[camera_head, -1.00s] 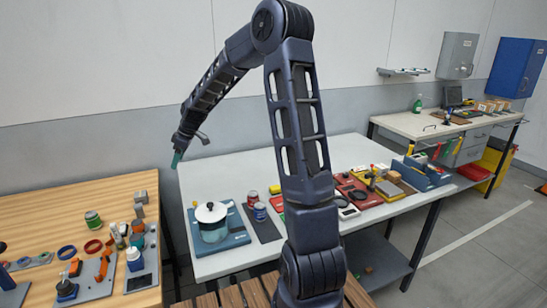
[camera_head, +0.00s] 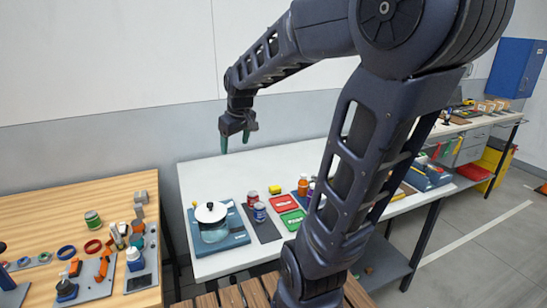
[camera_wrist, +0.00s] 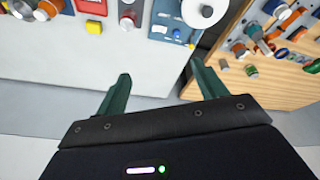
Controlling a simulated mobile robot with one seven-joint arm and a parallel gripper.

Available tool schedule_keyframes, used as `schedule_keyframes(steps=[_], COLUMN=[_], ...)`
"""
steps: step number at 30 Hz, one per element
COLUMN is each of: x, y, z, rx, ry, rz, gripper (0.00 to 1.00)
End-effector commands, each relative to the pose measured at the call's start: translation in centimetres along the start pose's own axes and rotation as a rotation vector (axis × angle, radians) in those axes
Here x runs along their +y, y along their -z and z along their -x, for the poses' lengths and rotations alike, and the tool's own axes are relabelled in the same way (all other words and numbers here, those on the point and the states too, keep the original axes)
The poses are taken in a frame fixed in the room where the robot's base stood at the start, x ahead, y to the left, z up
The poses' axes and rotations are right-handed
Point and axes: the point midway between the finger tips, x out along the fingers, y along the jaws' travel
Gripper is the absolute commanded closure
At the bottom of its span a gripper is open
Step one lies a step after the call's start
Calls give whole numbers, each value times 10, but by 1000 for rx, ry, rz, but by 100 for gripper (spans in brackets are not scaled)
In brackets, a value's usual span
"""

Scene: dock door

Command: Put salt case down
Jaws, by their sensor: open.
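My gripper (camera_head: 236,143) is open and empty above the back of the white table (camera_head: 205,177), with its fingers apart. In the wrist view the open green fingers (camera_wrist: 160,75) have nothing between them, over the table's bare edge. I cannot tell which object is the salt case. A red can (camera_head: 253,197) and a blue can (camera_head: 259,212) stand on a dark mat left of the red tray (camera_head: 283,203) and green tray (camera_head: 293,219).
A white-lidded pot (camera_head: 211,213) stands on a blue board at the left of the white table. A yellow block (camera_head: 275,189) and an orange-brown bottle (camera_head: 302,185) stand near the trays. A wooden table (camera_head: 60,207) with tools is at left. The table's back left is clear.

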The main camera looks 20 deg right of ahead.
Motion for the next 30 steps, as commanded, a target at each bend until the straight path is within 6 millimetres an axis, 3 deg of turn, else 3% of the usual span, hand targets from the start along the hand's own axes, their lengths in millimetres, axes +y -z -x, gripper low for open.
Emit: schedule_keyframes(steps=[9,15,21,30], x=[5,5,5,5], y=[-92,-135,-151,-151], z=[36,44,44,45], rx=[41,64,71,71], ry=[-66,-82,-86,-86], rz=[-264,-391,-441,-444], gripper=[29,29,29,29])
